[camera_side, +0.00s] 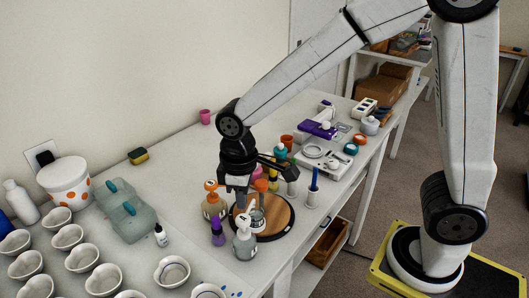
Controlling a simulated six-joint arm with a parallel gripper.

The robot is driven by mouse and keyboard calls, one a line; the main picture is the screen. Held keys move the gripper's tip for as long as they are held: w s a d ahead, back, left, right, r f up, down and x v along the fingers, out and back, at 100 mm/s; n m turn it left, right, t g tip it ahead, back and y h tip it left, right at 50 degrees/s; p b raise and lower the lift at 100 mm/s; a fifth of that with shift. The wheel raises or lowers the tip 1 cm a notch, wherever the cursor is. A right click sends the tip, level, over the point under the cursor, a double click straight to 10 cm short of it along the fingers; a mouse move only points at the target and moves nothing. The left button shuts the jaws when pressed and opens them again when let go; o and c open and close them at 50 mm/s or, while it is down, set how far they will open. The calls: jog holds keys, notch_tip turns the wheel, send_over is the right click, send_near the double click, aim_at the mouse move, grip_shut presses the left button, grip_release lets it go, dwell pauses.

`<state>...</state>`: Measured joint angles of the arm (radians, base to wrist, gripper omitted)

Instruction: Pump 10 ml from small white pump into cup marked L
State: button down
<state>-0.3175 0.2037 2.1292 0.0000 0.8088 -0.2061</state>
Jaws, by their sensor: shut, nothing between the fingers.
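A small clear bottle with a white pump head (244,243) stands at the front edge of the round wooden board. My gripper (240,202) points down just above and behind this pump head, with its fingers shut and nothing visible between them. I cannot tell whether the fingers touch the pump. Several white cups (172,271) stand at the lower left. Their markings are too small to read, so I cannot tell which one is marked L.
An orange-headed pump bottle (212,207) and a purple bottle (218,236) stand close left of my gripper. The round wooden board (282,218) holds more bottles. A white scale (322,157) is behind right.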

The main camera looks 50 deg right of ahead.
jog(key=shift+r, duration=1.9)
